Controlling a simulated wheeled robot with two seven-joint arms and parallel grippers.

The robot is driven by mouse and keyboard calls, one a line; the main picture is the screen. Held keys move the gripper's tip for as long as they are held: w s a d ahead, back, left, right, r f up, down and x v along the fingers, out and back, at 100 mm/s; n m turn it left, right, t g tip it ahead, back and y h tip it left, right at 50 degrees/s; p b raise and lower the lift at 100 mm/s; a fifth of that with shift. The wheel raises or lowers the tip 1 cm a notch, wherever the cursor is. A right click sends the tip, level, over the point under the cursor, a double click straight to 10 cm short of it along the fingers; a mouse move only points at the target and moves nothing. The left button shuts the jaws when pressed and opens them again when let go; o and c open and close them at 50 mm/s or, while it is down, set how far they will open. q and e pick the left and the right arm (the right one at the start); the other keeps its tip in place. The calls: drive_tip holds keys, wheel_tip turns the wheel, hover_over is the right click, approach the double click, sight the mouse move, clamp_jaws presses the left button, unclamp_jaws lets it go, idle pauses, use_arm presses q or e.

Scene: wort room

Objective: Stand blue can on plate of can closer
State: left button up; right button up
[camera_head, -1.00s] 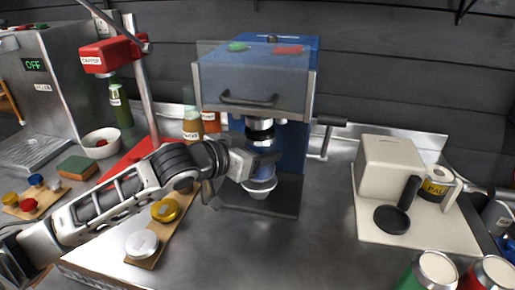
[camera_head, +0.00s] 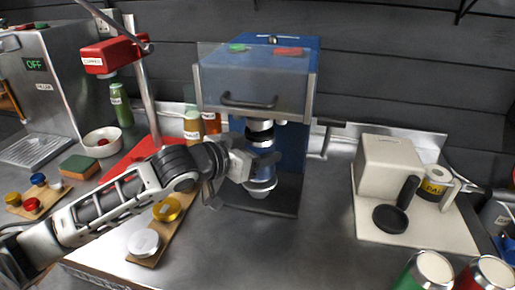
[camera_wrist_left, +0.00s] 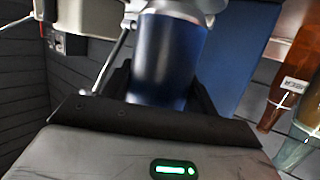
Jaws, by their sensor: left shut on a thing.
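The can closer (camera_head: 292,150) is the blue machine with a clear guard and a dark handle at the centre of the counter. My left gripper (camera_head: 264,165) reaches into it from the left, under its dark chuck (camera_head: 260,133), and is shut on the blue can. The blue can (camera_wrist_left: 168,62) stands between the dark fingers in the left wrist view, with silvery machine parts above it. In the head view only a small part of it shows below the fingers, over the pale round plate (camera_head: 260,190). I cannot tell whether can and plate touch. My right gripper is not in view.
A red capper (camera_head: 108,55), a wooden board with a gold lid (camera_head: 167,209) and a silver lid (camera_head: 143,243), and bottles are at left. A cream machine (camera_head: 390,167) on a pale board is at right. Green and red cans (camera_head: 428,270) stand at front right.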

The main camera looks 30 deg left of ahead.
use_arm(q)
drive_tip(key=shift+f, duration=0.25)
idle(0.8)
drive_tip(key=shift+p, duration=0.6)
drive_tip(key=o, duration=1)
drive_tip(key=shift+f, duration=0.1)
drive_tip(key=shift+f, duration=0.1)
